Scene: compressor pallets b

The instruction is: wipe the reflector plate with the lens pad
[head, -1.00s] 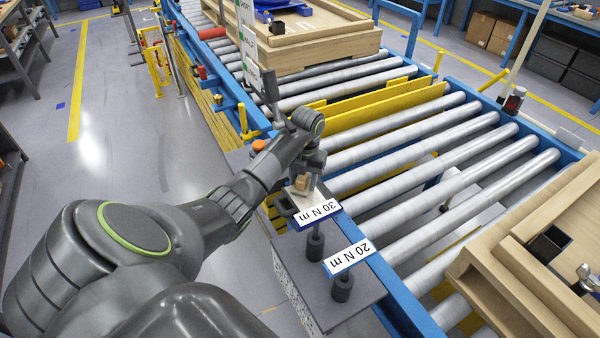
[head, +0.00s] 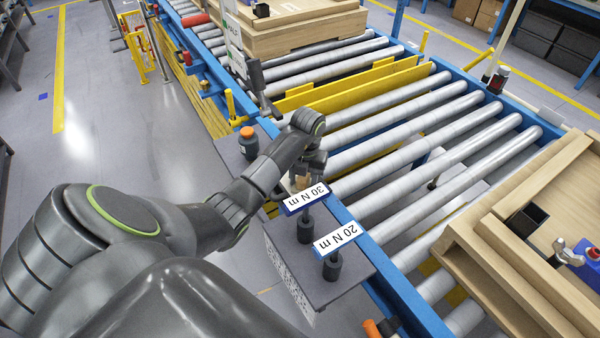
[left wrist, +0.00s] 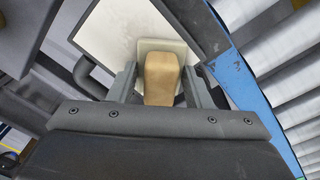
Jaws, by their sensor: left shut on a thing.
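The lens pad (left wrist: 160,75) has a tan handle block on a cream pad. My left gripper (left wrist: 158,88) is shut on its handle, one finger on each side. In the left wrist view the cream pad lies over the pale, faintly smudged reflector plate (left wrist: 118,32) with dark edges. I cannot tell whether they touch. In the head view my left gripper (head: 308,165) is beside the conveyor's near edge, behind the 30 N m label, with a bit of tan handle (head: 302,182) showing. The plate is mostly hidden there. My right gripper is not in view.
The "30 N m" (head: 305,198) and "20 N m" (head: 338,239) labels stand by dark sockets on a grey shelf (head: 305,275). A dark bottle with an orange cap (head: 247,141) stands left of my forearm. The roller conveyor (head: 420,180) carries wooden pallets (head: 520,240).

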